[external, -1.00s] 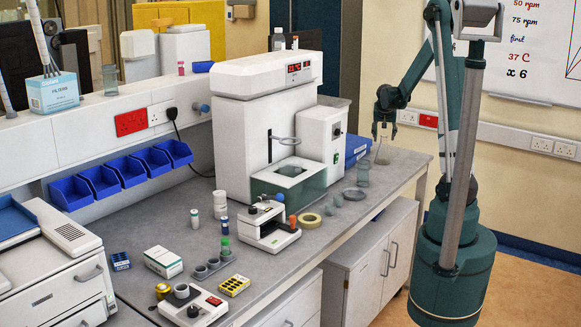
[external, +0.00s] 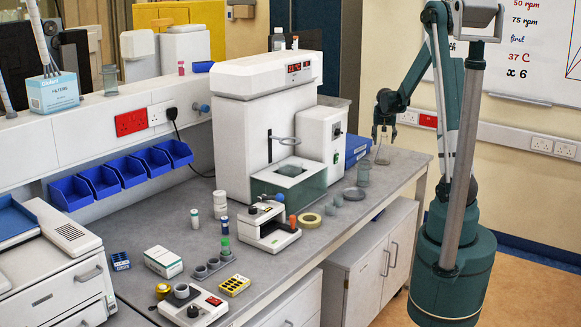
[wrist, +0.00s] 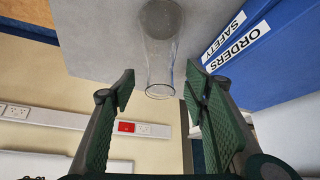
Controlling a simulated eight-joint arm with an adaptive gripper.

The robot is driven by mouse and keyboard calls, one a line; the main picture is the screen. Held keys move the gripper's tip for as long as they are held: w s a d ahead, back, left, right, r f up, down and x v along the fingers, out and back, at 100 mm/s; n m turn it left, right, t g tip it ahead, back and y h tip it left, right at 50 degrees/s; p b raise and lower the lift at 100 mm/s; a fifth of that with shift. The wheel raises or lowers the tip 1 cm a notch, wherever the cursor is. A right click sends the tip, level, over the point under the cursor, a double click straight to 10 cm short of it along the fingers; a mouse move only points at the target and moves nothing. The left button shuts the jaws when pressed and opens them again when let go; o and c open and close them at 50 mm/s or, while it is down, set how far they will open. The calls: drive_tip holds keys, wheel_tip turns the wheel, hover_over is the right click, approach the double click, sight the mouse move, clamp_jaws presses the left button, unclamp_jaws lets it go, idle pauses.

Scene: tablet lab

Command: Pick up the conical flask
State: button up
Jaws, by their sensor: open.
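The clear glass conical flask (external: 382,157) stands at the far right end of the grey bench. In the wrist view the flask (wrist: 161,50) shows its round mouth towards me, with its body leading away to the top edge. My gripper (external: 384,136) is at the top of the flask, pointing down. In the wrist view the two green-padded fingers of my gripper (wrist: 161,88) are spread, one on each side of the mouth, with gaps on both sides. Nothing is held.
Blue binders (wrist: 262,50) labelled "ORDERS" and "SAFETY" lie close to the right of the flask. A glass beaker (external: 362,173) and a shallow dish (external: 354,193) stand nearer the camera. The large white machine (external: 268,125) is to the left. The bench edge is close on the right.

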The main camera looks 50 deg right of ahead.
sight(384, 144)
drive_tip(key=shift+f, duration=0.1)
drive_tip(key=shift+x, duration=2.55)
drive_tip(key=shift+c, duration=0.7)
drive_tip(key=c, duration=1.1)
